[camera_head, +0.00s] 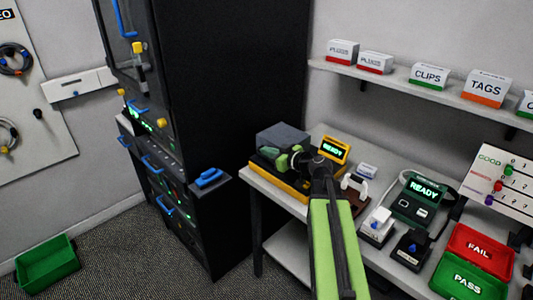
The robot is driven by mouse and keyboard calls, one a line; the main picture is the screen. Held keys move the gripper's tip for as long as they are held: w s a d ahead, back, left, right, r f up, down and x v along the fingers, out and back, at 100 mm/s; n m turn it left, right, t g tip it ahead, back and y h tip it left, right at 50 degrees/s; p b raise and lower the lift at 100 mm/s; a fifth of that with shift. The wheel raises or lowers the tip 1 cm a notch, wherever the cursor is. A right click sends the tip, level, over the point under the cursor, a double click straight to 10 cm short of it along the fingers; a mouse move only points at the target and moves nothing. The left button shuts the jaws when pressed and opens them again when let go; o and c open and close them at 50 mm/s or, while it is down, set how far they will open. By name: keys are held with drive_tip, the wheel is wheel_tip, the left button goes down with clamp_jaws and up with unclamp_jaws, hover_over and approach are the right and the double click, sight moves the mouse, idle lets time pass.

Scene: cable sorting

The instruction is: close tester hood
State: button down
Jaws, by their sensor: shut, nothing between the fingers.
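The tester (265,178) sits at the left end of the bench, with a yellow-edged black base and a yellow display (333,149) reading READY. Its grey, see-through-looking hood (284,135) shows as a box over the rear of the base. My green gripper (268,150) is shut and empty, in front of the hood and above the base. It overlaps the hood's front in this view; I cannot tell whether it touches. My arm comes in from the bottom and hides the right part of the base. How far the hood is open is not clear.
A black rack with blue handles stands left of the bench. Right of my arm are a second READY device (422,196), small black and white fixtures, and red FAIL (481,247) and green PASS (468,281) trays. A shelf (420,92) with labelled boxes hangs above.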

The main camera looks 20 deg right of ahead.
drive_tip(key=shift+s+a+f, duration=0.1)
drive_tip(key=shift+s+f, duration=0.1)
idle(0.3)
